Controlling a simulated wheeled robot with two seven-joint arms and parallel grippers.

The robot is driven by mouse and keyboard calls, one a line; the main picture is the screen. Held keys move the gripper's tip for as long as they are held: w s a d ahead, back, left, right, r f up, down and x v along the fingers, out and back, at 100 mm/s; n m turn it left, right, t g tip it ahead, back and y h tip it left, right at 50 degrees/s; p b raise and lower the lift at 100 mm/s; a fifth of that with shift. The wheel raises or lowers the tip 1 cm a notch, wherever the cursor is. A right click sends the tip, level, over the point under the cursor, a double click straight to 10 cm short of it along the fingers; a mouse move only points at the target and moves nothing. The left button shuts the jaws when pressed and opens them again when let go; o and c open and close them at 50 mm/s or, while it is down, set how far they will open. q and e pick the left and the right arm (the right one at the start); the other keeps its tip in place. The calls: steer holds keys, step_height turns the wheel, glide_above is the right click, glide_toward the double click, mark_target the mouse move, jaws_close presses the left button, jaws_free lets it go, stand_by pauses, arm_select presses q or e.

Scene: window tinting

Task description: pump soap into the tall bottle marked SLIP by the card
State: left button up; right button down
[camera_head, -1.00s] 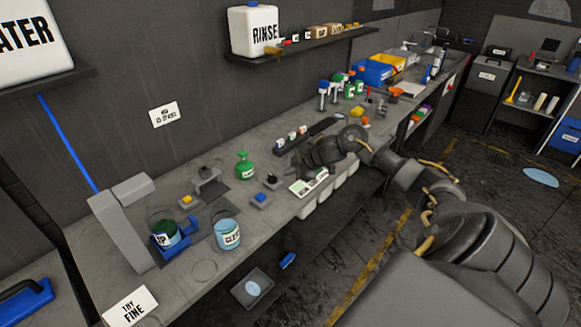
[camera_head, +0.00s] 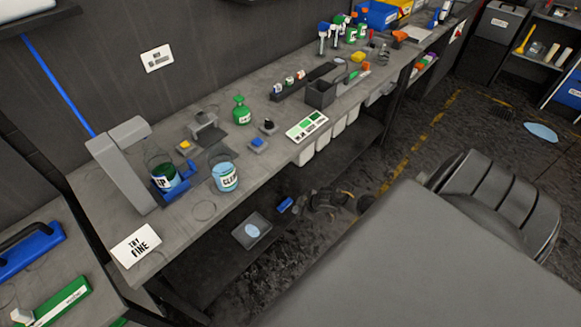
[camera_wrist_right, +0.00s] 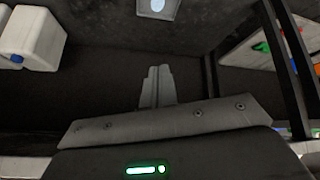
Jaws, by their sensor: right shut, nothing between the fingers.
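A clear vessel with dark green contents (camera_head: 163,177) stands at the left of the bench by a blue part; only "IP" of its label is readable. A round green bottle (camera_head: 241,112) stands mid-bench. A green-and-white card (camera_head: 307,126) lies near the front edge, and a white card reading "TRY FINE" (camera_head: 136,246) is at the near left corner. My left gripper is out of view.
A vessel of light blue liquid (camera_head: 225,174) stands right of the green one. A dark open box (camera_head: 321,94) and several spray bottles (camera_head: 340,32) are farther along. A tray with a pale disc (camera_head: 252,230) sits on the lower shelf, beneath the bench edge.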

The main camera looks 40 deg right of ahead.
steer(key=s+a+f+m+g+h+b, duration=0.15)
steer(key=s+a+f, duration=0.35)
steer(key=s+f, duration=0.5)
steer(key=s+a+f+m+g+b, duration=0.15)
steer(key=s+a+f, duration=0.4)
steer(key=s, duration=0.95)
steer(key=s+a+f+g, duration=0.2)
steer(key=s+a+f, duration=0.2)
steer(key=s+f, duration=0.6)
steer(key=s+a+f+g+b, duration=0.1)
steer(key=s+f+b, duration=0.4)
steer(key=b, duration=0.3)
steer(key=shift+a+f+b, duration=0.2)
steer(key=shift+f+b, duration=0.2)
steer(key=shift+f, duration=0.4)
steer(key=shift+s+h, duration=0.1)
steer(key=shift+h, duration=0.15)
